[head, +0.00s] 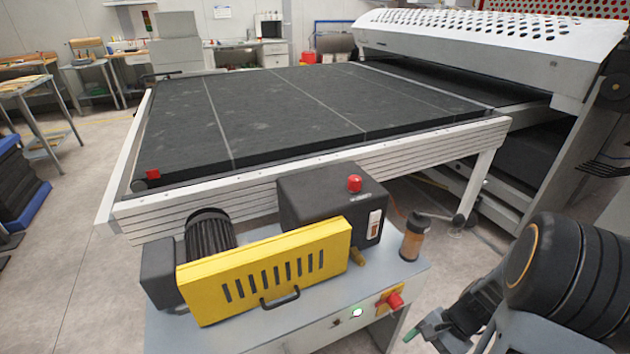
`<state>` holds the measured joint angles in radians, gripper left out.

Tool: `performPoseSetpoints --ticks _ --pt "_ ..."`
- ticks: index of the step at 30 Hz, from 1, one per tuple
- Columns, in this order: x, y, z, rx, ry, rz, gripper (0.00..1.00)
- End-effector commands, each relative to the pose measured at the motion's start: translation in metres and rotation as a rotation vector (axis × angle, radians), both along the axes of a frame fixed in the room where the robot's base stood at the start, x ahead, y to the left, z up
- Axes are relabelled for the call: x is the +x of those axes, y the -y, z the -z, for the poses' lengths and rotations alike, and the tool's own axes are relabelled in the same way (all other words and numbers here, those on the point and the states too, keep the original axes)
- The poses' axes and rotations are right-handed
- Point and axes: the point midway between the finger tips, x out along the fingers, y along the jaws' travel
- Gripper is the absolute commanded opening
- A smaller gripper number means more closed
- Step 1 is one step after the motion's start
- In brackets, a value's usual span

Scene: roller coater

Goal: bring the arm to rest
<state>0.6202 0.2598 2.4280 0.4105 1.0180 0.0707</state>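My gripper (428,332) shows at the lower right, at the end of my dark, folded arm. A green tip shows at its left end. The rest of it is dark and partly cut off by the bottom edge, so I cannot tell whether it is open or shut, and I see nothing held in it. It appears to the right of the grey control cabinet (250,340) in the picture. I cannot tell how far apart they are.
A black conveyor bed (290,110) leads to the roller coater (480,42) at the right. The yellow guard (262,272), dark box (320,200) and amber bottle (412,238) stand on the cabinet. A red switch (394,301) projects from its front. Floor at left is open.

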Motion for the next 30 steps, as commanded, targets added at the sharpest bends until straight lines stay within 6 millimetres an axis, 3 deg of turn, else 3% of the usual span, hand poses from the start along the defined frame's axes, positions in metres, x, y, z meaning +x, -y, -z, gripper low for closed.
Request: performPoseSetpoints --ticks 1,6,12,15,21,30 --pt "0.006 0.0 -0.031 -0.095 0.082 -0.141 0.71" --pt "0.023 -0.006 -0.106 -0.357 0.319 -0.528 0.71" --pt "0.034 -0.033 -0.184 -0.542 0.552 -0.782 0.71" --pt "0.035 -0.049 -0.212 -0.576 0.646 -0.839 0.71" --pt "0.035 -0.073 -0.245 -0.595 0.762 -0.905 0.71" --pt "0.035 -0.074 -0.246 -0.593 0.766 -0.908 0.71"
